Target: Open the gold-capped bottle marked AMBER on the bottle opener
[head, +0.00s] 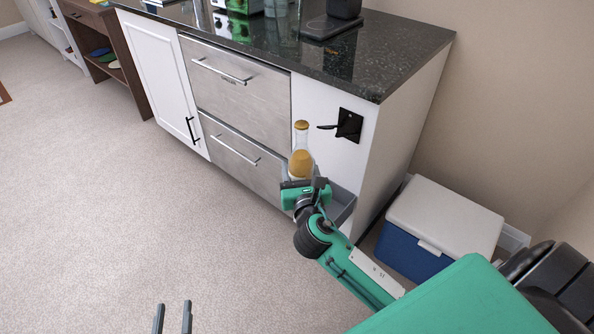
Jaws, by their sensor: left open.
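A bottle (301,163) with a gold cap (301,125) and amber contents is upright in front of the white cabinet panel; no marking on it is readable. My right gripper (303,187) is around its lower part and appears shut on it, with the bottle's base hidden. The black bottle opener (349,125) is mounted on the panel, just right of the cap and apart from it, with a dark lever pointing left. My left gripper (172,318) is at the bottom edge, its two grey fingers apart and empty, over the carpet.
A grey bin (343,206) is on the panel below the opener, partly hidden by my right gripper. Steel drawers (235,85) are left of the panel, under a dark stone counter (270,45). A blue and white cooler (444,215) stands on the right. The carpet at left is clear.

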